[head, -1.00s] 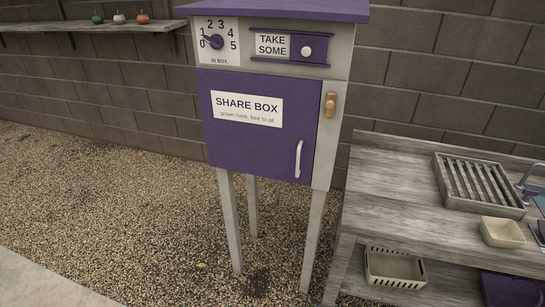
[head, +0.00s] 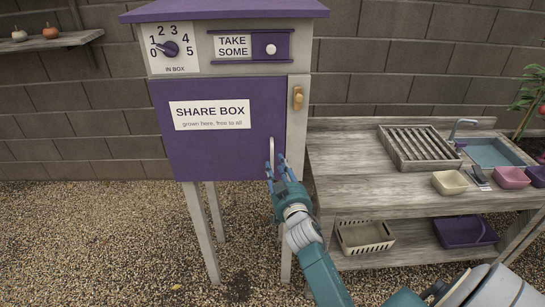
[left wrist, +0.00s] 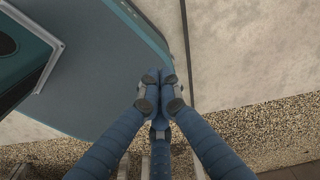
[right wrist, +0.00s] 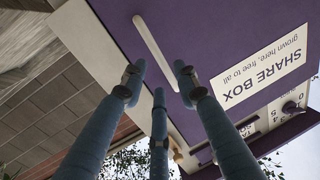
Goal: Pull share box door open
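The share box door (head: 215,145) is a purple panel with a white label, and it sits closed flush in its frame. Its white upright handle (head: 272,151) is on the door's right side; it also shows in the right wrist view (right wrist: 152,43). My right gripper (head: 277,168) is at the handle's lower part, partly hiding it. In the right wrist view its fingers (right wrist: 158,72) are spread, with the handle between and beyond them; contact cannot be told. A wooden latch (head: 298,98) stands upright on the frame right of the door. My left gripper (left wrist: 160,77) has its fingertips together, empty, away from the box.
A grey wooden bench (head: 350,180) stands close to the right of the box, with a slatted tray (head: 418,148), a small beige bowl (head: 450,182) and a basket (head: 364,237) below. Gravel (head: 100,240) in front and left of the box is clear. A block wall stands behind.

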